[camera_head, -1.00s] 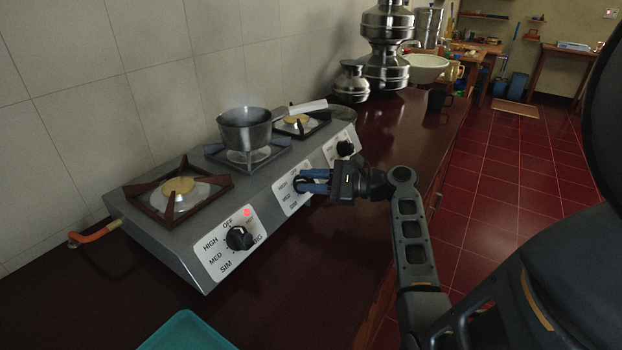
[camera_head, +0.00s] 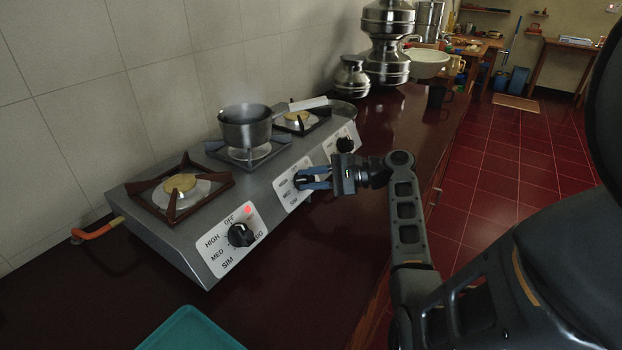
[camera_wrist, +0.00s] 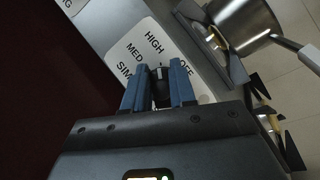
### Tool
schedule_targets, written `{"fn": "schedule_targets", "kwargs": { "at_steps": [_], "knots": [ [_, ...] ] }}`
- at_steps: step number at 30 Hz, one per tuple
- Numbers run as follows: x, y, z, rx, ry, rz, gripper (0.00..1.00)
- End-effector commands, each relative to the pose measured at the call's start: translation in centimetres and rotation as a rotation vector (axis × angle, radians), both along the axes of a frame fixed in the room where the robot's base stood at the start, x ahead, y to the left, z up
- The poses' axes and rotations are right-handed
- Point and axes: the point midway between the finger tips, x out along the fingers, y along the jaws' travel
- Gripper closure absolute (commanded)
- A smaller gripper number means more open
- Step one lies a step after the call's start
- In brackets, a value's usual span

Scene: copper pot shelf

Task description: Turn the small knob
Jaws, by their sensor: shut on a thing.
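The small knob is the black middle knob on the front of the grey gas stove (camera_head: 205,234). My gripper (camera_head: 306,181) reaches it from the right, and its two blue fingers are shut on the knob. In the wrist view the black knob (camera_wrist: 160,86) shows between the blue fingers (camera_wrist: 160,92). The white label (camera_wrist: 146,48) around it reads OFF, HIGH, MED and SIM. The fingers hide part of the knob and of its label in the head view.
A steel pot (camera_head: 245,128) stands on the middle burner. A left knob (camera_head: 241,235) with a red light and a right knob (camera_head: 345,145) flank the held one. A teal tray (camera_head: 190,330) lies in front.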

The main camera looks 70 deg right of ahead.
Motion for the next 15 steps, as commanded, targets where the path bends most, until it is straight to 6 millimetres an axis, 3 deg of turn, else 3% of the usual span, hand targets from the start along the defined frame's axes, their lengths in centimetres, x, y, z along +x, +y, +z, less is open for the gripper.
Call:
{"fn": "schedule_targets", "kwargs": {
  "at_steps": [3,4,11,15],
  "knots": [
    [-0.02,0.05,-0.10,0.002,0.002,0.001,1.00],
    [-0.02,0.05,-0.09,0.002,0.002,0.001,0.73],
    [-0.02,0.03,-0.05,0.002,0.000,0.000,0.51],
    [-0.01,0.02,-0.04,0.002,0.000,0.000,0.49]
  ]
}}
